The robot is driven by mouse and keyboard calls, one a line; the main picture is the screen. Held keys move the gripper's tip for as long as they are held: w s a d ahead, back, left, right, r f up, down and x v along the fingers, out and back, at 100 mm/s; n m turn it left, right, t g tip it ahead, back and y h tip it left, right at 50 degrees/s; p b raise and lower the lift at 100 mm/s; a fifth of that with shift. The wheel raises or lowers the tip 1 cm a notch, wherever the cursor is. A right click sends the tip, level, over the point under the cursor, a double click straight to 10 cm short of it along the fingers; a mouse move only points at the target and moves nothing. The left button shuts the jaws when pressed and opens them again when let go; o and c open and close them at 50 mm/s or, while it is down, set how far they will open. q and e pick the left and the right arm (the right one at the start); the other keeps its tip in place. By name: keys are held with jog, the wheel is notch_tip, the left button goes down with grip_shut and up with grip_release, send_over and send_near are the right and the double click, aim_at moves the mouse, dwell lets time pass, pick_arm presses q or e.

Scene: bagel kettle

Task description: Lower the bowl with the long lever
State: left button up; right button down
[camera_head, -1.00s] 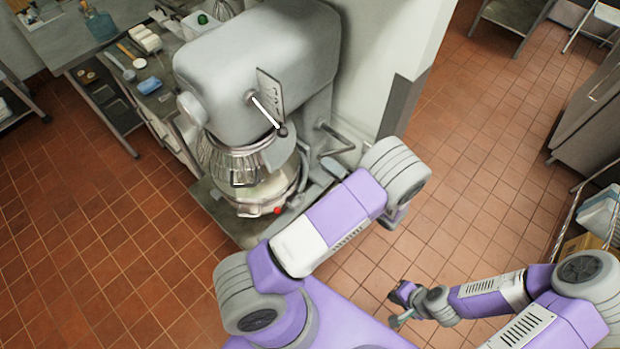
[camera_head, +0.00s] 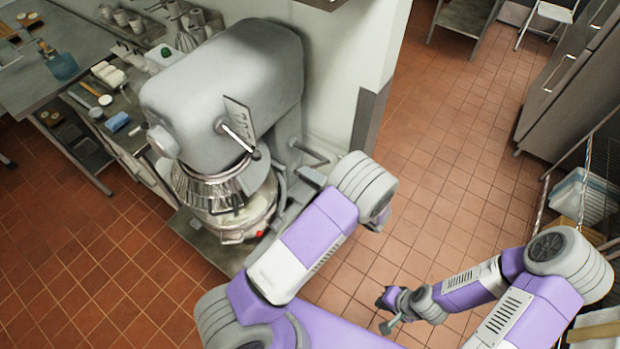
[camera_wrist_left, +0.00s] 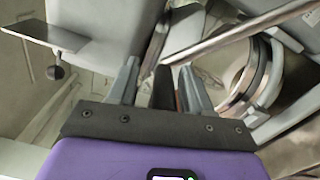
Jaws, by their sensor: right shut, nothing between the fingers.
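The big grey mixer (camera_head: 215,95) stands left of centre in the head view. Its metal bowl (camera_head: 245,222) hangs under the wire guard. A bent grey bar (camera_head: 309,157), which looks like the long lever, sticks out from its right side. A shorter rod with a dark knob (camera_head: 238,139) sits at the label plate; the knob also shows in the left wrist view (camera_wrist_left: 57,73). My left gripper (camera_wrist_left: 160,82) is open in the wrist view, with a dark bar behind the gap; contact is unclear. My arm hides it in the head view. My right gripper (camera_head: 384,314) is shut and empty above the floor.
A work table (camera_head: 30,90) with jars and small items stands at the left. A wall edge (camera_head: 370,110) rises right behind the mixer. A wire rack (camera_head: 590,190) stands at the right. Tiled floor (camera_head: 450,180) is clear between.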

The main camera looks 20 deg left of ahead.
pick_arm(q)
jog(key=shift+s, duration=0.1)
jog(key=shift+d+f, duration=0.1)
jog(key=shift+d, duration=0.15)
jog(key=s+d+b, duration=0.1)
jog(key=d, duration=0.6)
jog(key=shift+b, duration=0.35)
jog(key=shift+s, duration=0.15)
